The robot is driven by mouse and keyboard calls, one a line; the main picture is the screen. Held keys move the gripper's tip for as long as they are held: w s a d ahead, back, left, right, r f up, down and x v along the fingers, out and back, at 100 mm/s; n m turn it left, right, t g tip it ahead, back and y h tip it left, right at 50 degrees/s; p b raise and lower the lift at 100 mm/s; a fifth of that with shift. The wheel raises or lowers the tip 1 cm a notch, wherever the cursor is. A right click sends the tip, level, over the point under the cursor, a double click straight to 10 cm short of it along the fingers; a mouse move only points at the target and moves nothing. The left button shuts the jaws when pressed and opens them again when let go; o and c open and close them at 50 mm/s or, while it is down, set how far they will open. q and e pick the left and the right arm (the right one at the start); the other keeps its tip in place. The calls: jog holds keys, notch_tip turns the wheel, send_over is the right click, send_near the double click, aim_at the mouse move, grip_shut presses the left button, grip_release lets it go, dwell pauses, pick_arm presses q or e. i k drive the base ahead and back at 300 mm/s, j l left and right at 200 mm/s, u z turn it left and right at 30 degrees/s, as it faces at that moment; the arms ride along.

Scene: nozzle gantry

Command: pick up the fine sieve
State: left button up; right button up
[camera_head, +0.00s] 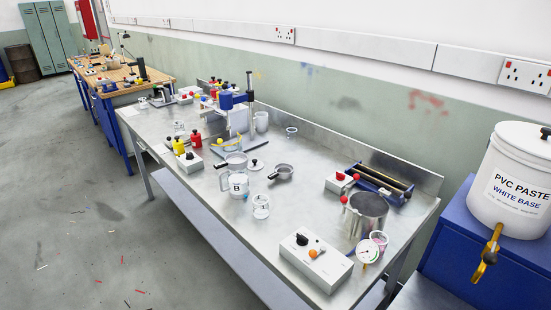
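Two small round handled vessels stand near the middle of the steel bench; either could be the fine sieve, and I cannot tell which from here. One is a grey, dark-bottomed round piece (284,172) with a short handle pointing left. The other is a paler round piece (236,159) just behind a white jug marked B (239,186). The mesh is too small to make out in either. Neither of my grippers is in view, and nothing is seen touching these pieces.
A clear labelled beaker (261,207) stands in front of the grey piece, with a black-knobbed lid (256,164) behind. A control box (316,262), metal pot (365,216) and roller unit (381,184) occupy the right. Bare bench (300,210) lies between.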

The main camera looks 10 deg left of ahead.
aim_at(218, 166)
jog(key=i+j+z, duration=0.3)
jog(key=j+z, duration=0.3)
jog(key=j, duration=0.15)
jog(key=i+j+z, duration=0.1)
jog(key=j+z, duration=0.2)
jog(key=j, duration=0.15)
